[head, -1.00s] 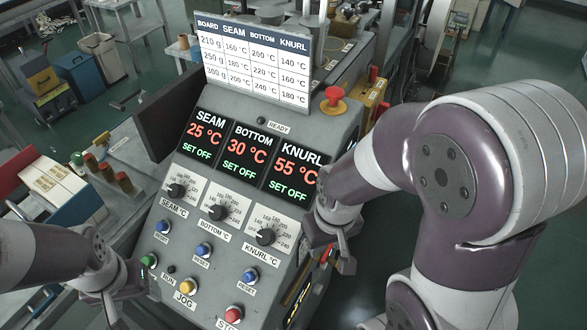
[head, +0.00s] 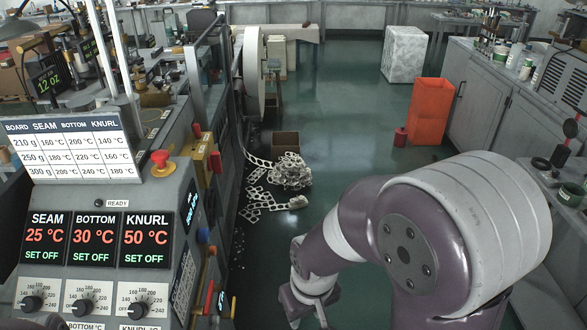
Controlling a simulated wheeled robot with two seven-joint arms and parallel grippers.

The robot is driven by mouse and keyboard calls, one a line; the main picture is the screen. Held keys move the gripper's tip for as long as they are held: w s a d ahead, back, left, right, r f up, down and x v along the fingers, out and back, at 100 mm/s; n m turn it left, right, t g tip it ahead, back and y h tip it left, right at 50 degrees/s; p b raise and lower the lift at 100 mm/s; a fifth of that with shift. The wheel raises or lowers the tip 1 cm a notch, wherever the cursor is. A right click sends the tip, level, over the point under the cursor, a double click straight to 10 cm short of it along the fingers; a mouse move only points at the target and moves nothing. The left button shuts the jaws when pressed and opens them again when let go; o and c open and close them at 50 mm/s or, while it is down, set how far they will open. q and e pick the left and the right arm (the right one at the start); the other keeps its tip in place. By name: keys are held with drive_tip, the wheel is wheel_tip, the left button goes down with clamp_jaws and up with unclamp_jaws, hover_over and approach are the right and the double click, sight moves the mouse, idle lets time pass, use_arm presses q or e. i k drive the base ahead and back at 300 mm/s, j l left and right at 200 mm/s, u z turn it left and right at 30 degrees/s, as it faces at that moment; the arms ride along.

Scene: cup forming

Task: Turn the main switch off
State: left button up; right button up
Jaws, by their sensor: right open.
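The control panel cabinet (head: 150,190) stands at the left. On its right side is a yellow box (head: 203,158) with red handles, one at its upper left and one (head: 216,162) at its right; it looks like a switch box, but I cannot read a label. The displays read SEAM 25, BOTTOM 30 and KNURL 50 °C, each with SET OFF. My right gripper (head: 310,312) is open and empty, low in the middle, to the right of the cabinet and apart from it; its fingertips are partly cut off by the bottom edge. My left gripper is out of view.
A red mushroom button (head: 161,158) sits on the panel's top. Cut board scrap (head: 275,178) lies on the floor beside the machine. An orange bin (head: 431,111) and grey cabinets (head: 490,95) stand at the right.

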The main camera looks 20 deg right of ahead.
sight(214, 163)
drive_tip(key=k+l+z, duration=0.1)
drive_tip(key=z, duration=0.15)
drive_tip(key=i+l+u, duration=0.1)
drive_tip(key=u, duration=0.3)
drive_tip(key=i+l+u, duration=0.1)
drive_tip(key=l+u, duration=0.25)
drive_tip(key=i+l+u, duration=0.15)
drive_tip(key=l, duration=0.7)
drive_tip(key=i+l+u, duration=0.15)
drive_tip(key=l, duration=0.75)
drive_tip(key=i+l+u, duration=0.15)
drive_tip(key=l, duration=0.75)
drive_tip(key=i+l+u, duration=0.15)
drive_tip(key=l, duration=0.8)
